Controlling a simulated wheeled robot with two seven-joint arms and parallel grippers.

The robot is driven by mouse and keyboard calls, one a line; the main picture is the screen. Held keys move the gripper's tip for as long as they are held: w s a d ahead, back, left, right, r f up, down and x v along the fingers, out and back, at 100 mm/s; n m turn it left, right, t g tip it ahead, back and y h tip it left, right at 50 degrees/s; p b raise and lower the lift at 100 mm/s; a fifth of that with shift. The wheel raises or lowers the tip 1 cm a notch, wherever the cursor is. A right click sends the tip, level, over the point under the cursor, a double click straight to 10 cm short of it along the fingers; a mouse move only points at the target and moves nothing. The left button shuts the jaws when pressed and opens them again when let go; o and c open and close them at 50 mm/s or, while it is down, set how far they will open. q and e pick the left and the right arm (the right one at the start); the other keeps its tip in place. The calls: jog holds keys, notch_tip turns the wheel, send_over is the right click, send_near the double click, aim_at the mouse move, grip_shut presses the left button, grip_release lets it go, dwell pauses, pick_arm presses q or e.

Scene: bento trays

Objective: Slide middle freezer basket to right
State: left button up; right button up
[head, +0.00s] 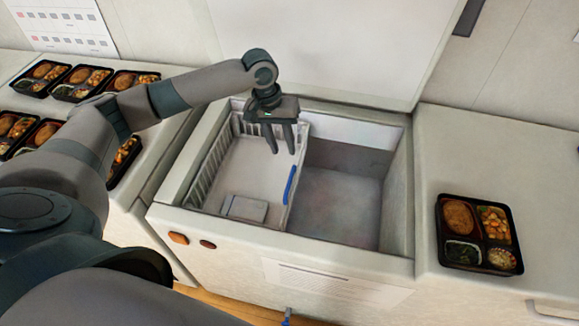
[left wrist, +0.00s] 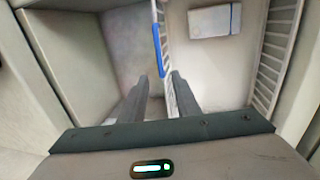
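A white freezer basket (head: 240,170) with slatted sides sits in the left part of the open chest freezer (head: 400,215). A blue handle (head: 289,185) is on the basket's right wall, and a grey-white box (head: 246,208) lies inside. My left gripper (head: 282,150) points down by the basket's right wall, behind the handle. In the left wrist view, its two fingers (left wrist: 158,76) are apart, with the basket wall's line between them and the blue handle (left wrist: 157,50) beyond. Whether they touch the wall is unclear. My right gripper is not in view.
The freezer's right part is empty down to its floor (head: 338,205). The raised lid (head: 330,45) stands behind. A bento tray (head: 478,234) lies on the right counter, and several more trays (head: 82,82) lie on the left counter.

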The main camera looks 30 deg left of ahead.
aim_at(291, 174)
pick_arm(q)
jog(key=f, duration=0.3)
jog(key=d+f+p, duration=0.1)
jog(key=f, duration=0.2)
jog(key=d+f, duration=0.1)
jog(key=f, duration=0.3)
jog(key=shift+w+f+p, duration=0.1)
jog(key=shift+w+p, duration=0.15)
jog(key=shift+p, duration=0.15)
jog(key=shift+c, duration=0.5)
grip_shut()
